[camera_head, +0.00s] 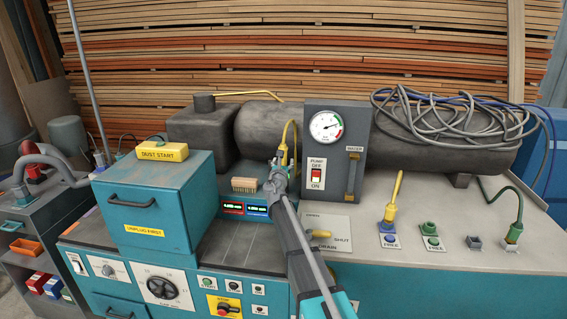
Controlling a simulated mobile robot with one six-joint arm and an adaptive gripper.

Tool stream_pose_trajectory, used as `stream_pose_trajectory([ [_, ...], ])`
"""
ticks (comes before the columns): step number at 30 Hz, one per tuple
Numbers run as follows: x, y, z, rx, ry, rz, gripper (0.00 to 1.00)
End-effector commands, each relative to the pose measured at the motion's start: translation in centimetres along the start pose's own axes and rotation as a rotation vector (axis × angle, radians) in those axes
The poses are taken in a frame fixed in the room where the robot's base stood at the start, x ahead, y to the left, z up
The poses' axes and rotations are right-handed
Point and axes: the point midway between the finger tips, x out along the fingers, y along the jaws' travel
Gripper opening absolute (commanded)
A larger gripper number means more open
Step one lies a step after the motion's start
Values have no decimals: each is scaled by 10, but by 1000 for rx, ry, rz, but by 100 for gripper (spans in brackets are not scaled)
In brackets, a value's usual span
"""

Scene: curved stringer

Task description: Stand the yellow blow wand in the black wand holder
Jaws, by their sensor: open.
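A yellow piece with a bent top (291,132), which looks like the blow wand, stands roughly upright at the fingertips of my gripper (280,169). My gripper is open; whether its fingers are around the yellow piece or in front of it I cannot tell. The lower end of the piece is hidden behind the fingers. I cannot make out the black wand holder; my gripper may cover it. Another yellow rod (396,188) stands slightly tilted in a blue fitting (388,227) on the right part of the bench.
A gauge panel (350,125) stands right of my gripper, beside a dark tank (262,133). A teal drawer box (150,205) stands left. A green fitting (430,230), a small grey block (474,242) and a green-hosed plug (514,230) are at right. Coiled hose (445,118) lies on the tank.

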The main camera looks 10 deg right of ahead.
Motion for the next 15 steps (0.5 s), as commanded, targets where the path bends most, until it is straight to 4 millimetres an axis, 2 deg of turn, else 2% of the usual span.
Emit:
stream_pose_trajectory([
  [15,-81,-2,-1,0,0,0,75],
])
